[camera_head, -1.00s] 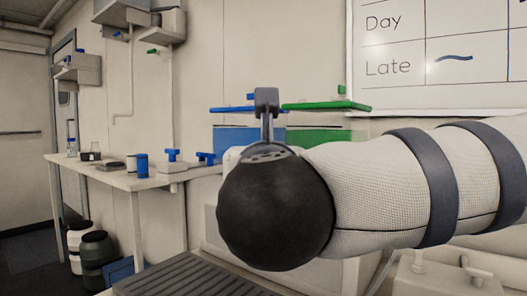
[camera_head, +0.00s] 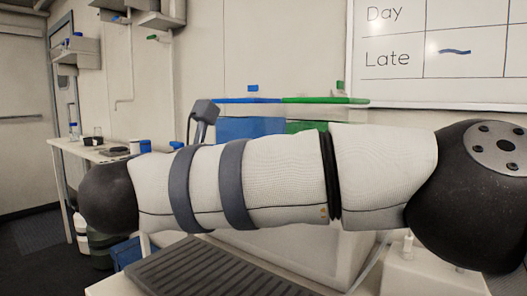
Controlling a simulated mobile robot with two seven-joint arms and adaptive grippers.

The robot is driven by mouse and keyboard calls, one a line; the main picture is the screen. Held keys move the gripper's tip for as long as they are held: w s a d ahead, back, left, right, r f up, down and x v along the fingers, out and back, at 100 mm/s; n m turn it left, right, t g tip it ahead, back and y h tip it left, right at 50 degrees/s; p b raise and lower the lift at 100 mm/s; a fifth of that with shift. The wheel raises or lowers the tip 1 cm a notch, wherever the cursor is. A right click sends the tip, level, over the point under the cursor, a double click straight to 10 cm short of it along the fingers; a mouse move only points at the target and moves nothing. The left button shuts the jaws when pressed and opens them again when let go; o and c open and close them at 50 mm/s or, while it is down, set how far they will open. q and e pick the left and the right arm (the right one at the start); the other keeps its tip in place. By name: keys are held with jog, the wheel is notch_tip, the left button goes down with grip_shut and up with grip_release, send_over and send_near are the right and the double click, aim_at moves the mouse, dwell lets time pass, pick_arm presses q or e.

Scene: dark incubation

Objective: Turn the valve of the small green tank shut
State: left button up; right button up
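A green-fronted container (camera_head: 305,127) with a green lid or panel (camera_head: 325,100) stands at the back wall, beside a blue one (camera_head: 248,126); my arm hides their lower parts. A small green tab (camera_head: 340,86) sits above the green panel. Another small green piece (camera_head: 152,38) is on the wall fitting at upper left. I cannot tell which of these is the tank's valve. My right arm spans the picture from the right. A grey jointed part (camera_head: 204,112) rises behind it; I cannot tell whether it is mine. No fingers of either gripper show.
A white table (camera_head: 97,153) with bottles and small items stands at left, with containers (camera_head: 103,248) below it. A dark ribbed mat (camera_head: 195,272) lies in front on a pale surface. A whiteboard (camera_head: 400,75) hangs at upper right. Dark floor at far left is open.

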jog(key=shift+f, duration=0.1)
dwell(0.4)
jog(key=o, duration=1.2)
notch_tip(320, 180, up, 10)
jog(key=shift+r, duration=0.1)
